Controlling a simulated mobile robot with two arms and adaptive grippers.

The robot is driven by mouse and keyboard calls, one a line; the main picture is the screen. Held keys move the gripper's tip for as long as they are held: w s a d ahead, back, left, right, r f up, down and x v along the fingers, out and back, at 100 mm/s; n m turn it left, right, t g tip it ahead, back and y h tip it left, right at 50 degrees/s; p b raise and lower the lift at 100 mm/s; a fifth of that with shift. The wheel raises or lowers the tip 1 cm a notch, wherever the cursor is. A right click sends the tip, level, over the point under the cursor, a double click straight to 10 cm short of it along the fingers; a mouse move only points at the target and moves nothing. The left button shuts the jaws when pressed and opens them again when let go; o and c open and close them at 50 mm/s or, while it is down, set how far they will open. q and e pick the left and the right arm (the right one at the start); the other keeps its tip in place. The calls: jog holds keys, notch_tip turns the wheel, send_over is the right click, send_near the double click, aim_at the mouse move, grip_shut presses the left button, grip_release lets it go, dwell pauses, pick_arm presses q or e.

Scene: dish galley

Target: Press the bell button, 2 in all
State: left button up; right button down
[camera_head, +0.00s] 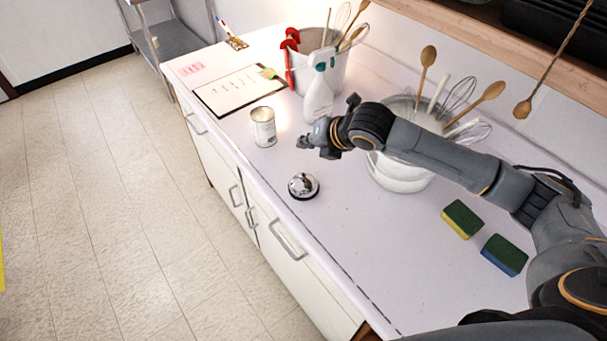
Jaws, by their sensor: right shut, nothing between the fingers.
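The silver service bell (303,185), a dome on a dark base, stands on the white counter near its front edge. Its button is at the top of the dome. My right arm reaches in from the right, and my right gripper (304,142) is shut and empty. In the picture it is above the bell and apart from it; how high it is over the counter is hard to tell. My left gripper is not in view.
A tin can (263,127) and a white spray bottle (319,92) stand close to the gripper. Behind are a clipboard (235,95) and a utensil bucket (333,70). A second utensil container (398,176) and two sponges (461,219) are at right. Counter in front of the bell is clear.

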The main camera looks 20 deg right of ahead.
aim_at(306, 177)
notch_tip(306, 177, down, 6)
jog(key=b, duration=0.6)
jog(key=shift+b, duration=0.3)
jog(key=shift+f+b, duration=0.3)
jog(key=shift+f, duration=0.95)
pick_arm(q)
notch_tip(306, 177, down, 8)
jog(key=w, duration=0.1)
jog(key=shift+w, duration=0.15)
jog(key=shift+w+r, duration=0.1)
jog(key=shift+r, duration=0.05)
pick_arm(e)
jog(key=shift+f, duration=0.15)
jog(key=shift+f, duration=0.3)
